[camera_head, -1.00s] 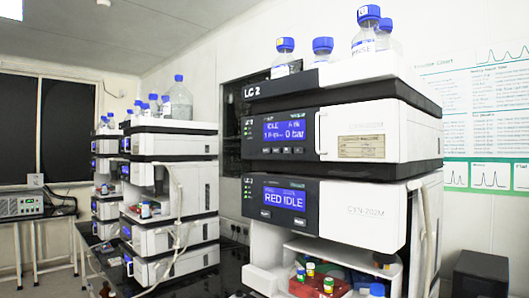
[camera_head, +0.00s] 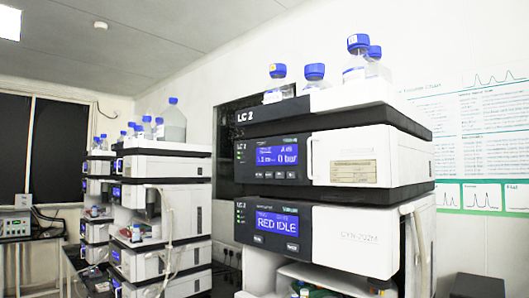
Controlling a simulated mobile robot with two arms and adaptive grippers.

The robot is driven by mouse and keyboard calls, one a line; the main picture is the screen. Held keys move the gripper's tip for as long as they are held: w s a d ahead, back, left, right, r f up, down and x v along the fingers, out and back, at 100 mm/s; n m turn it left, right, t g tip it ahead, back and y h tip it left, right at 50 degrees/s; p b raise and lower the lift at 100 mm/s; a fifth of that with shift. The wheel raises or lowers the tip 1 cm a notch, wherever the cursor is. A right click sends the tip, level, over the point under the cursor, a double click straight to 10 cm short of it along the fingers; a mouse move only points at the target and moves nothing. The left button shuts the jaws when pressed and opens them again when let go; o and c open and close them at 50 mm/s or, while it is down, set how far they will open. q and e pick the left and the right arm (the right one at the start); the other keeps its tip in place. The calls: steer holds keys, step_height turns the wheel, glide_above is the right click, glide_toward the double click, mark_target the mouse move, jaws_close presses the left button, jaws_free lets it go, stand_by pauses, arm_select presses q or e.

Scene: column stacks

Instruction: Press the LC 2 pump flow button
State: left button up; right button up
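Below the label is the upper module, which looks like the pump, with a lit blue screen (camera_head: 277,156) showing a bar reading. A row of several small buttons (camera_head: 272,175) runs under that screen; their labels are too small to read, so I cannot tell which is flow. The lower module has a blue screen reading "RED IDLE" (camera_head: 278,223), with two buttons under it. Neither of my grippers is in view.
Solvent bottles with blue caps (camera_head: 314,80) stand on top of the stack. A white handle (camera_head: 310,158) sits right of the upper screen. More stacks (camera_head: 165,166) stand further back at the left. A dark box (camera_head: 478,286) is at the lower right.

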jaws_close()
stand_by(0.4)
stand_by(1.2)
